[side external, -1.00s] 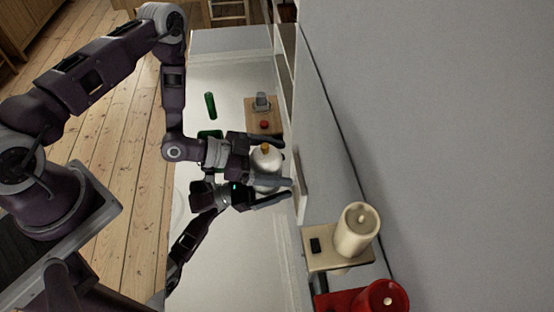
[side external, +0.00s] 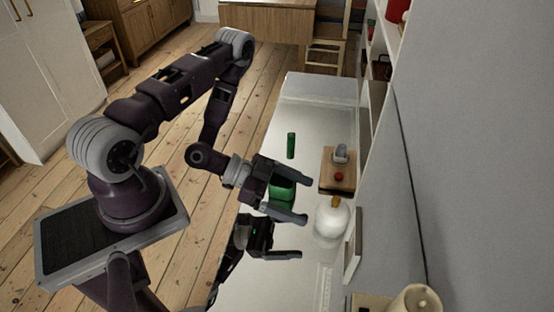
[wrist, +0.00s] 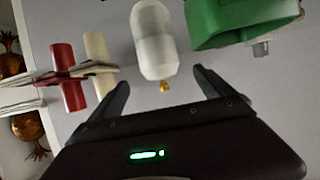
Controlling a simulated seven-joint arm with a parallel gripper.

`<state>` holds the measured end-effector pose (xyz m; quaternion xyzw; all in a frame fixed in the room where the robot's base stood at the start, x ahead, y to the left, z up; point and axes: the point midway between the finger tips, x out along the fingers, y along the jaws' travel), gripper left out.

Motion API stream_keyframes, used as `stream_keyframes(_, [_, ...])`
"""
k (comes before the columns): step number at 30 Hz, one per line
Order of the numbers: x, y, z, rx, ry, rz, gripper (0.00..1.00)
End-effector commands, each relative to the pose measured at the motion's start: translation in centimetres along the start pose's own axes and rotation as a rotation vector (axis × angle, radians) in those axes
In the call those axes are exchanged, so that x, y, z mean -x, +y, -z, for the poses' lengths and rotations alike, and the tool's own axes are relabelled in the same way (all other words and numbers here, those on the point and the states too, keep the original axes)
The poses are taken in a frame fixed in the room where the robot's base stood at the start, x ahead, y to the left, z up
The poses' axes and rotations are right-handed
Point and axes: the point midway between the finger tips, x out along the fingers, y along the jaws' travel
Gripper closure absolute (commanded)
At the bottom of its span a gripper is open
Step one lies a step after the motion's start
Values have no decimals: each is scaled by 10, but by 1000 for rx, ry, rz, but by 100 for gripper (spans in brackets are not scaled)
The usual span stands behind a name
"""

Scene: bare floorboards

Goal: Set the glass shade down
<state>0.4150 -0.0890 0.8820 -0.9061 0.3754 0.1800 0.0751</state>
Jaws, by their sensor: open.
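The glass shade (side external: 330,222) is a rounded white body with a small orange-brass tip. In the side view it appears to rest on the white surface (side external: 300,100) near the wall. In the wrist view the shade (wrist: 153,42) is ahead of the fingers, with its brass tip toward my gripper. My gripper (side external: 308,200) is open and empty, to the left of the shade and apart from it. The shade's underside is hidden.
A green container (side external: 283,188) sits behind the fingers. A green cylinder (side external: 291,145) lies farther back. A cream candle (side external: 415,302) stands at the lower right. The wall bounds the right side.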

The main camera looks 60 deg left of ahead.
Motion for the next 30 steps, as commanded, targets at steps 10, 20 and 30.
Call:
stream_keyframes(10, [20,-83,37,-227,-479,146,8])
stream_keyframes(20, [166,-57,181,150,-708,638,8])
stream_keyframes(30, [236,80,202,534,-647,595,8])
